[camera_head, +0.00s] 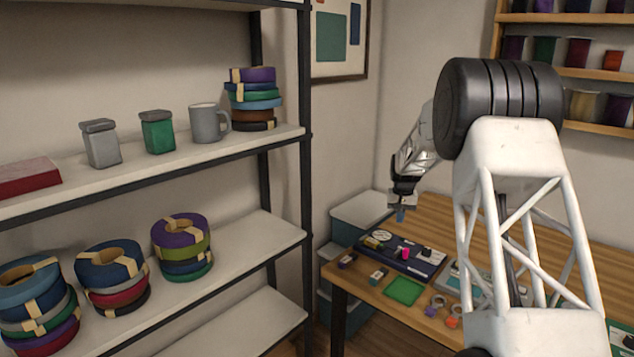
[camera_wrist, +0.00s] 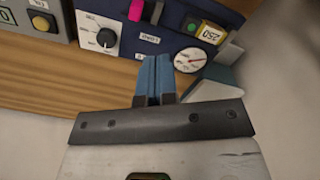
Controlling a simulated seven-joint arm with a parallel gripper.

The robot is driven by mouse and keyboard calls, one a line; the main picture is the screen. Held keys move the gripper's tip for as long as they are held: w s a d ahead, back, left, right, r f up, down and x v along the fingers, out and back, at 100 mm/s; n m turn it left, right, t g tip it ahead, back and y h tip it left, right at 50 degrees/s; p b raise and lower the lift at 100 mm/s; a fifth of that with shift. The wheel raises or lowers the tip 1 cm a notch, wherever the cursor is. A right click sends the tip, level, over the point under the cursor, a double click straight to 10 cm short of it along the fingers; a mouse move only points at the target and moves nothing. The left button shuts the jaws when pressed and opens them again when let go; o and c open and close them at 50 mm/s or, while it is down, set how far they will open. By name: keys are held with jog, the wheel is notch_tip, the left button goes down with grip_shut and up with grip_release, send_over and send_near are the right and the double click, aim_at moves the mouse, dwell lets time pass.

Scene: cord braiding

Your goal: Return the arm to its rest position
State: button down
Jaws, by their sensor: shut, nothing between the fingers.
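My gripper (camera_head: 401,214) hangs above the far left corner of the wooden table in the head view, with its fingers pointing down. In the wrist view its two blue fingers (camera_wrist: 153,80) are pressed together with nothing between them. Beyond the fingertips is a dark blue panel (camera_wrist: 128,45) with a knob, a round dial and a pink part. The same panel (camera_head: 425,262) lies on the table in the head view. My arm hides part of the table on the right.
The wooden table (camera_head: 440,218) also bears a green mat (camera_head: 404,291) and small rings near its front edge. Stacked boxes (camera_head: 362,210) stand beside its left end. At left, a shelf (camera_head: 250,246) holds tape rolls, jars and a mug (camera_head: 205,124).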

jog(key=s+a+r, duration=0.4)
jog(key=s+r, duration=0.2)
jog(key=s, duration=0.4)
jog(key=s+a+r+n+t, duration=0.1)
jog(key=s+a+r, duration=0.2)
jog(key=s+r, duration=0.55)
jog(key=s+a+r, duration=0.4)
jog(key=s, duration=0.9)
jog(key=s+a+f+n, duration=0.1)
jog(key=s+a+f, duration=0.1)
jog(key=s, duration=1.4)
jog(key=s+a+f+t, duration=0.1)
jog(key=s+a+f, duration=0.1)
jog(key=s, duration=1.4)
jog(key=shift+s+a+f+n+t, duration=0.2)
jog(key=shift+s+a+n+t, duration=0.1)
jog(key=shift+s+a+n, duration=0.1)
